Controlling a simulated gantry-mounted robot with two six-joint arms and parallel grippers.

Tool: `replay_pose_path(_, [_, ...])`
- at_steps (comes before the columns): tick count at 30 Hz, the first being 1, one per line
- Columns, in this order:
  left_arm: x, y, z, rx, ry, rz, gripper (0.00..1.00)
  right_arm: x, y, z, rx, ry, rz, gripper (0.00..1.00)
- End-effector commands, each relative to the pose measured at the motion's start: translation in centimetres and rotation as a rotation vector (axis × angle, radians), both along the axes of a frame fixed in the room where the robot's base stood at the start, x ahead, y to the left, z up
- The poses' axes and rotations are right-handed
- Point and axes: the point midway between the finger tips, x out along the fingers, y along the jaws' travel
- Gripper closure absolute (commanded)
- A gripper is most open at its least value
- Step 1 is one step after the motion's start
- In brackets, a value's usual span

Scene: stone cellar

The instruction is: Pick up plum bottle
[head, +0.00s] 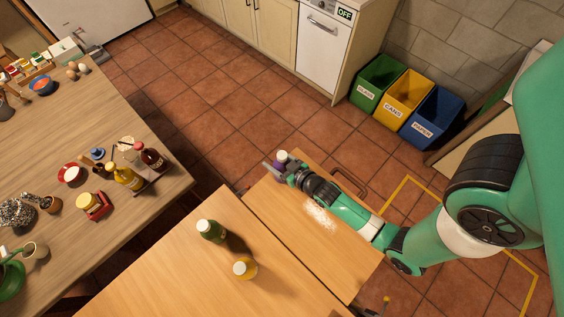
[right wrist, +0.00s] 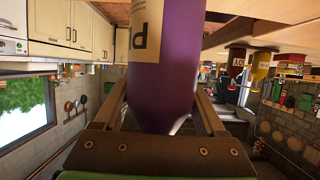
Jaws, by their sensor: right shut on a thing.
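The plum bottle (head: 281,158) has a white cap and a purple body and shows at the far end of the small wooden table in the head view. It is partly hidden by my right gripper (head: 279,170). In the right wrist view the purple bottle (right wrist: 162,85) with a pale label fills the space between the fingers of my right gripper (right wrist: 165,105), which is shut on it. I cannot tell from these frames whether the bottle touches the table. My left gripper is not in view.
A green bottle (head: 211,231) and a yellow bottle (head: 244,268) stand on the wooden table (head: 170,285). A pale patch (head: 320,215) lies on the small table. A cluttered counter (head: 130,200) is at left. Green, yellow and blue bins (head: 432,118) stand by the wall.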

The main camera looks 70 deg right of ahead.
Motion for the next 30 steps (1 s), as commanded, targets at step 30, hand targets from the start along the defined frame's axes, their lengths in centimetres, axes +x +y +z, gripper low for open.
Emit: replay_pose_path(30, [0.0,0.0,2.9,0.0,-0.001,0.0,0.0,-7.1,0.7,9.5,0.004,-0.001,-0.016,1.0])
